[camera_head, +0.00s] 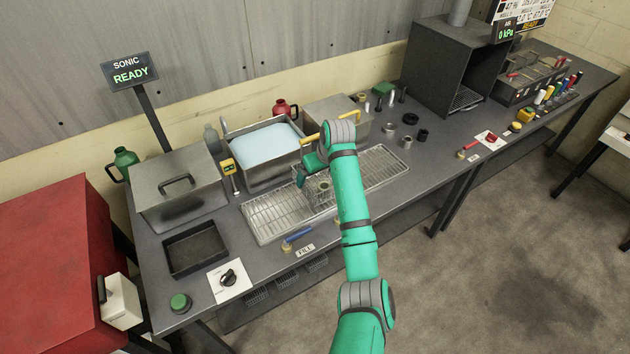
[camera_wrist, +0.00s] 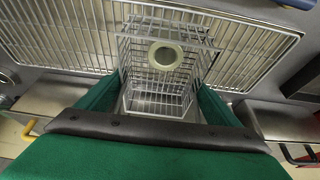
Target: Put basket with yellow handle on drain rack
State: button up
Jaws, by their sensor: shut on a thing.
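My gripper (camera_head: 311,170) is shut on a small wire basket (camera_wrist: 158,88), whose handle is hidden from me. In the wrist view the basket hangs between the two green fingers, with a pale ring (camera_wrist: 165,55) inside it. In the head view the basket (camera_head: 320,188) shows partly beside my arm. The drain rack (camera_head: 272,212) is a long metal tray with wire grates, also seen in the wrist view (camera_wrist: 245,60). The basket is over the rack's middle; I cannot tell if it touches the grate.
Behind the rack are an open tank (camera_head: 262,145) of pale blue liquid and a metal box (camera_head: 350,112) by a yellow handle (camera_head: 312,138). A lidded tank (camera_head: 180,190) and black tray (camera_head: 195,249) are at left. Rings (camera_head: 389,128) lie right. Both grate ends look clear.

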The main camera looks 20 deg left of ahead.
aim_at(315, 183)
jog(key=shift+w+a+f, duration=0.25)
jog(key=shift+a+f, duration=0.05)
jog(key=shift+f, duration=1.55)
jog(key=o, duration=1.1)
jog(key=shift+f, duration=0.15)
jog(key=v, duration=1.2)
jog(key=shift+d, duration=0.1)
